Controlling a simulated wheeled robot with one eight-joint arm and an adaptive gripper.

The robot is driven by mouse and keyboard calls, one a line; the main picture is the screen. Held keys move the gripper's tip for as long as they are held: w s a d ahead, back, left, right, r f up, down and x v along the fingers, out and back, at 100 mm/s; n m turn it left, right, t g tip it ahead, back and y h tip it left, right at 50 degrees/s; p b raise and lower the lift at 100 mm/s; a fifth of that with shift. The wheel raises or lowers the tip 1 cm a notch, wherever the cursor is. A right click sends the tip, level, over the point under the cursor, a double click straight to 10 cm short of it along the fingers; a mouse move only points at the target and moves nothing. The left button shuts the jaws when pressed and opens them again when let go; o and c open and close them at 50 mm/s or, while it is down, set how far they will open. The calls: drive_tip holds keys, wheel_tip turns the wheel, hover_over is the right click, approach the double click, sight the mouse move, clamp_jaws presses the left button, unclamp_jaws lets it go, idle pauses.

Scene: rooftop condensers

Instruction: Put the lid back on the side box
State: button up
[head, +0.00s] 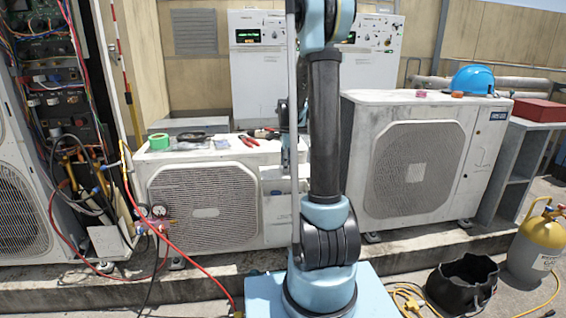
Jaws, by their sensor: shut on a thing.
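My gripper (289,158) points down, partly hidden behind my own arm, at the right end of the left condenser. It is shut on a pale lid (272,173), of which only a part shows. The side box (277,212) is a pale housing on the right end of the left condenser's front. The lid shows at the top of the box. I cannot tell whether the two touch. My arm hides the right part of both.
The left condenser (205,205) carries green tape (158,141) and red-handled pliers (248,140) on top. A right condenser (415,165) bears a blue helmet (473,80).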

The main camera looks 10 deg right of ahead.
drive_tip(key=shift+w, duration=0.4)
drive_tip(key=shift+f, duration=0.2)
wheel_tip(320, 180, down, 7)
drive_tip(key=shift+a+f, duration=0.15)
drive_tip(key=shift+f, duration=0.45)
idle(2.1)
drive_tip(key=o, duration=1.3)
drive_tip(key=shift+r, duration=0.1)
